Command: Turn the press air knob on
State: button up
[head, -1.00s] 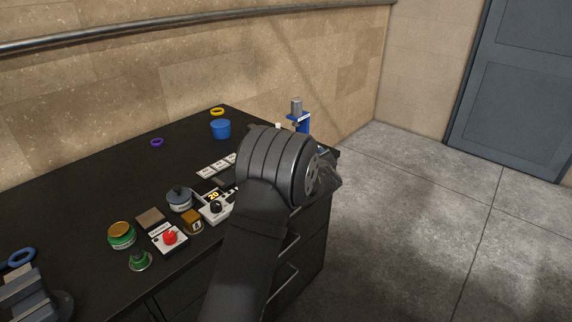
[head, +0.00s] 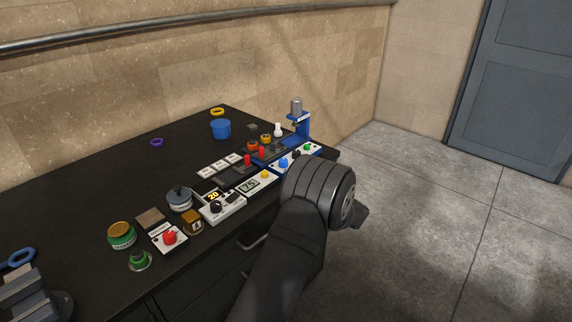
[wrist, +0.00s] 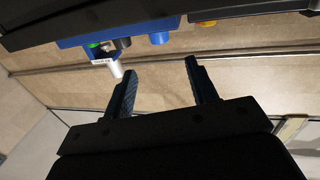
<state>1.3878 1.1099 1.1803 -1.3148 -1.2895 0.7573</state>
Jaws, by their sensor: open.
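The blue press (head: 303,128) with a grey cylinder on top stands at the right end of the black bench. Its front panel carries a blue knob (head: 283,163), a black knob (head: 297,154) and a green button (head: 307,147). I cannot tell which is the air knob. My gripper (wrist: 161,67) is open and empty, apart from them. In the head view my wrist mostly hides it.
A blue cup (head: 221,129) stands farther back. Open floor (head: 430,220) lies to the right.

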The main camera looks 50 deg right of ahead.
aim_at(283, 163)
jog(key=w, duration=0.3)
jog(key=w+d, duration=0.1)
jog(key=w, duration=0.3)
jog(key=w+d, duration=0.1)
jog(key=w, duration=0.3)
jog(key=shift+w+d, duration=0.15)
jog(key=shift+w, duration=0.1)
jog(key=shift+c, duration=0.4)
jog(key=c, duration=0.9)
jog(key=shift+w+r+m+h, duration=0.1)
jog(key=shift+m+h, duration=0.4)
jog(key=shift+h, duration=0.3)
jog(key=shift+a+m+g+h, duration=0.2)
jog(key=shift+m+g+h, duration=0.6)
jog(key=shift+h, duration=0.6)
jog(key=o, duration=1)
